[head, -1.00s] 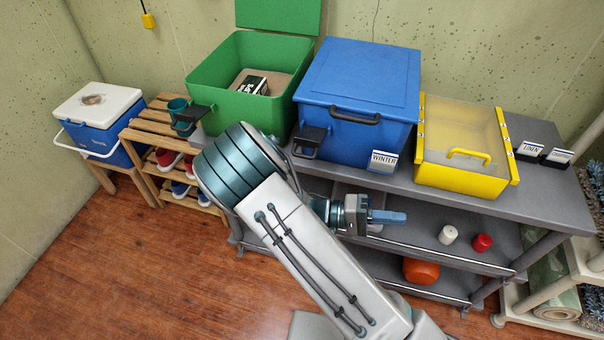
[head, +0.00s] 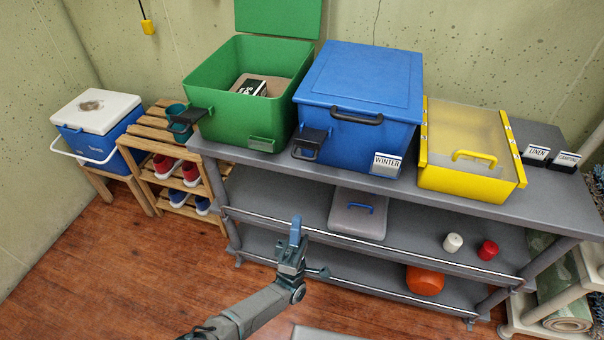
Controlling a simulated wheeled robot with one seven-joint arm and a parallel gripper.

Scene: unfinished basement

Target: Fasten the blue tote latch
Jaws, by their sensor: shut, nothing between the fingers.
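The blue tote (head: 340,140) stands on the top shelf in the head view, its blue lid (head: 360,80) lying down on it. Its black latch (head: 311,138) is at the left of the front face and juts outward, with a loop hanging low; I cannot tell whether it catches anything. A black handle (head: 356,116) and a WINTER label (head: 386,164) are also on the front. My gripper (head: 296,228) is shut and empty, its blue fingers pointing up. It is in front of the shelf, below the latch in the picture and apart from it.
The green tote (head: 225,125) stands open at left, its black latch (head: 188,116) sticking out. A yellow bin (head: 470,180) stands at right. A lidded grey box (head: 350,220), small jars (head: 453,242) and an orange object (head: 425,280) sit on lower shelves. Floor at left is clear.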

